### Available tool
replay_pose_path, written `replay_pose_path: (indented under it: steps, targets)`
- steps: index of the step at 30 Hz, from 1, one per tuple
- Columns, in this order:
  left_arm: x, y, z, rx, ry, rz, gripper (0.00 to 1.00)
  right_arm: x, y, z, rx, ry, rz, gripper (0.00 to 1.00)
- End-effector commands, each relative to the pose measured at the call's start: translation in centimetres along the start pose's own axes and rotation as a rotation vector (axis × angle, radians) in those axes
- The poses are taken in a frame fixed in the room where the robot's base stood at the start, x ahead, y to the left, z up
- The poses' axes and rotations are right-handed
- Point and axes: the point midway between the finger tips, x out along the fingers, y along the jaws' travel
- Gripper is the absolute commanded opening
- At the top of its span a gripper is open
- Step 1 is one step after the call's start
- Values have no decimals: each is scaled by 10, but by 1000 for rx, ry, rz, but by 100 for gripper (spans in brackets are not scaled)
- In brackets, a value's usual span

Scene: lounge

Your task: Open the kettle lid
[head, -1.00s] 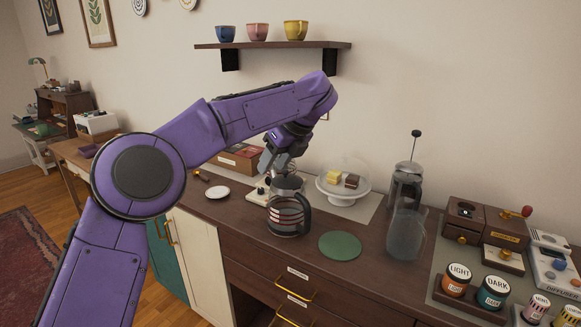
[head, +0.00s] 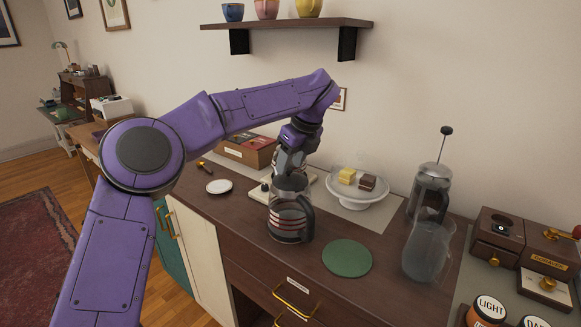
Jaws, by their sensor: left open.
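The kettle (head: 289,222) is a glass vessel with a dark band, reddish stripes and a black handle on its right side. It stands upright on the dark wooden counter. My left gripper (head: 290,170) points down directly over the kettle's top and is open. The lid area is largely hidden behind the gripper, and I cannot tell whether the fingers touch it. My right gripper is not in view.
A green round mat (head: 347,258) lies right of the kettle. A glass pitcher (head: 428,250) and a French press (head: 430,190) stand further right. A cake stand (head: 357,199) is behind. A small white plate (head: 219,186) lies left. A shelf (head: 290,24) with cups hangs above.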

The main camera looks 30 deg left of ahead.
Motion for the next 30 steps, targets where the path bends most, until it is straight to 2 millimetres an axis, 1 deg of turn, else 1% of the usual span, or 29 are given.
replay_pose_path:
  steps: [1, 4, 12, 14, 15, 16, 17, 25, 30]
  targets:
    - [7, 0, 0, 1, 1, 1, 48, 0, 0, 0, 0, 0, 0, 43]
    - [14, -1, -1, 3, 0, -1, 48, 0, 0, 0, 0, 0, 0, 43]
    - [16, -1, -1, 2, -1, -1, 48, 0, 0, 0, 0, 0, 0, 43]
    - [16, -1, -1, 2, -1, -1, 29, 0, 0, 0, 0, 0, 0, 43]
    - [16, -1, -1, 2, -1, -1, 16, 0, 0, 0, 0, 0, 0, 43]
    - [16, -1, -1, 2, -1, -1, 6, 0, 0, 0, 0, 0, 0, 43]
    - [16, -1, -1, 2, -1, -1, 0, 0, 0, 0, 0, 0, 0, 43]
    - [17, -1, 1, -3, -11, -3, 0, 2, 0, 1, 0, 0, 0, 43]
    - [19, -2, 8, -23, -62, -11, 0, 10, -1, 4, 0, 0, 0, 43]
